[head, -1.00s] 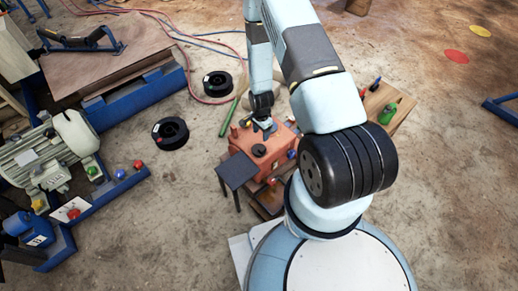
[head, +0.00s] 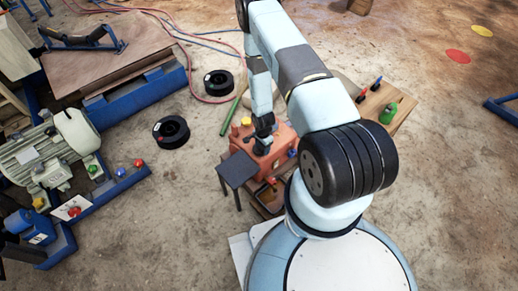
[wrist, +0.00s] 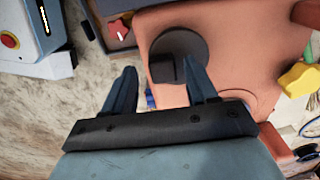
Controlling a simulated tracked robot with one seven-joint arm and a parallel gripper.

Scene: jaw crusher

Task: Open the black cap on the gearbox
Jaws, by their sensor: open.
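The orange-red gearbox (head: 283,146) stands in front of my base in the head view, and its top fills much of the wrist view (wrist: 225,65). The black cap (wrist: 184,42) is a round dark disc with a raised ridge, lying flat on the gearbox top. My arm hides it in the head view. My gripper (wrist: 161,65) is open and empty, pointing down over the gearbox. In the wrist view its right finger overlaps the cap's lower right edge. Its left finger lies left of the cap, past the gearbox edge. I cannot tell whether either finger touches the cap.
A dark small table (head: 237,169) stands at the gearbox's left. A yellow part (wrist: 299,78) sits at its right in the wrist view. A red star-shaped knob (wrist: 119,28) lies beside the gearbox. A green bottle (head: 388,113) stands on a wooden board at the right.

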